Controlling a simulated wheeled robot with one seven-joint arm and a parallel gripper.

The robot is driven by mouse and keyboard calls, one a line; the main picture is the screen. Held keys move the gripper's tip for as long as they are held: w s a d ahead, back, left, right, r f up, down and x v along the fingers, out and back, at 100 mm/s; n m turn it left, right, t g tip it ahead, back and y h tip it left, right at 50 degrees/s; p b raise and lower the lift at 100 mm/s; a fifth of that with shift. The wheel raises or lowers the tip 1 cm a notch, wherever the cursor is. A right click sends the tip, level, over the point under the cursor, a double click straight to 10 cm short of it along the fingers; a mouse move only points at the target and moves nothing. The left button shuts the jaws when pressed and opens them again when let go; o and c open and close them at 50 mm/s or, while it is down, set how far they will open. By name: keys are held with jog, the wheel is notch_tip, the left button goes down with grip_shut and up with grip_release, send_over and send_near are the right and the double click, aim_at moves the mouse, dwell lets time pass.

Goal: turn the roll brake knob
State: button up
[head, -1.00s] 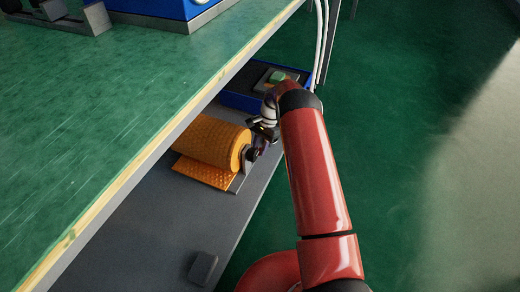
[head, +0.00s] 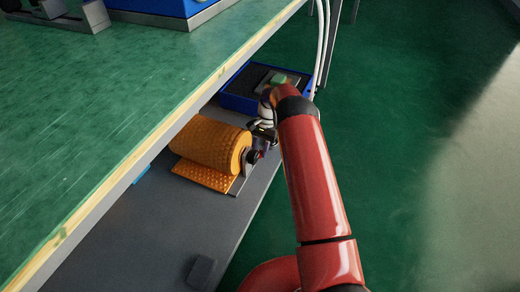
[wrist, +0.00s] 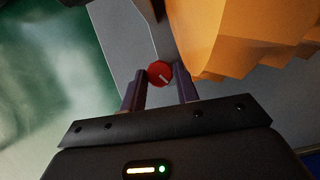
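The roll brake knob (wrist: 160,73) is small, round and red with a white line mark. It shows in the wrist view, beside the orange roll. My gripper (wrist: 162,78) has its two dark fingers apart, one on each side of the knob. Whether both fingers press on it or a thin gap is left, I cannot tell.
The roll sits on a grey lower shelf (head: 150,235) under the green bench top (head: 120,90). A blue tray (head: 238,103) lies behind my gripper. A dark block (head: 202,271) lies at the shelf's front. Green floor on the right is clear.

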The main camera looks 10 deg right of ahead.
jog(key=o, duration=0.3)
jog(key=shift+o, duration=0.2)
jog(key=p+v, duration=0.1)
jog(key=v, duration=0.6)
jog(key=shift+d+r, duration=0.15)
jog(key=shift+r, duration=0.2)
jog(key=shift+w, duration=0.1)
